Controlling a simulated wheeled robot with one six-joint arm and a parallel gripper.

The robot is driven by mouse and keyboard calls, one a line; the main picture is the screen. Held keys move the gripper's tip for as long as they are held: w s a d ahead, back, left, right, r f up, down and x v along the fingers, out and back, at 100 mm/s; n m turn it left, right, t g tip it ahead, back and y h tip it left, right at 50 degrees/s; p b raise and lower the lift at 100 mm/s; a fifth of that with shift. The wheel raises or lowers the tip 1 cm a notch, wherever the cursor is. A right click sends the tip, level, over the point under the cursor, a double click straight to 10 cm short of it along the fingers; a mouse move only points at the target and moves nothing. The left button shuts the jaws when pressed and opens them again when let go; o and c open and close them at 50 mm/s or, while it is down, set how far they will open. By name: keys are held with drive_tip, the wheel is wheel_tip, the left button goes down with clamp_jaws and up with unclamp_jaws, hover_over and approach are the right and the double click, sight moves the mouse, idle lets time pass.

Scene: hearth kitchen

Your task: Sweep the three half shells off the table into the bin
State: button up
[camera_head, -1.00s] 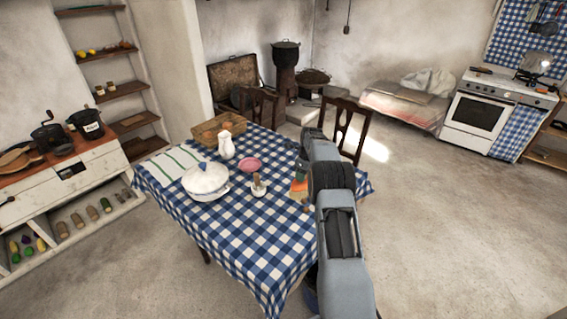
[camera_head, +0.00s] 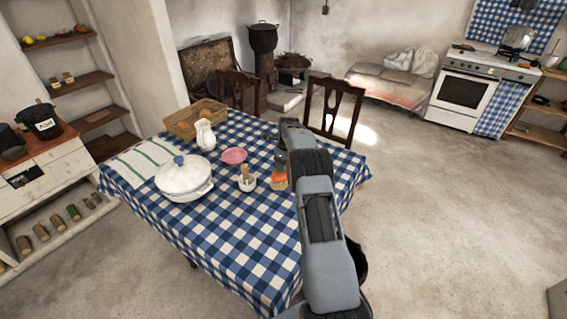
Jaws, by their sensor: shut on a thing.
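The table (camera_head: 240,263) with its blue and white checked cloth stands in the middle. My arm reaches over its right side. My gripper (camera_head: 281,156) is at the arm's far end, low over the table and mostly hidden by the arm. What it is shut on is too small and covered to name. A small orange and green thing (camera_head: 278,177) shows just below it; I cannot tell if they touch. I cannot make out the half shells. A black rounded shape (camera_head: 357,262) shows right of my arm; I cannot tell if it is the bin.
On the table are a white tureen (camera_head: 184,181), a white jug (camera_head: 205,135), a pink plate (camera_head: 234,156), a white mortar (camera_head: 246,184), a wicker basket (camera_head: 180,125) and a striped towel (camera_head: 135,166). Chairs (camera_head: 333,110) stand behind it. The floor to the right (camera_head: 450,210) is clear.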

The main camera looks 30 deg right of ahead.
drive_tip(key=shift+f+b, duration=1.45)
drive_tip(key=shift+f, duration=1.2)
drive_tip(key=shift+s+d+r, duration=0.15)
drive_tip(key=shift+s+d, duration=0.3)
drive_tip(key=shift+s, duration=0.35)
drive_tip(key=shift+s+d+b, duration=0.25)
drive_tip(key=shift+s+d, duration=1.35)
drive_tip(key=shift+s, duration=1.4)
drive_tip(key=shift+s+d+b, duration=0.25)
drive_tip(key=shift+s+d, duration=1.35)
drive_tip(key=shift+s, duration=1.35)
drive_tip(key=shift+s+d+b, duration=0.25)
drive_tip(key=shift+s+d, duration=1.35)
drive_tip(key=shift+s, duration=1.4)
wheel_tip(320, 180, up, 6)
drive_tip(key=p, duration=0.4)
drive_tip(key=shift+r+p, duration=0.25)
drive_tip(key=shift+p, duration=0.15)
drive_tip(key=shift+r, duration=0.1)
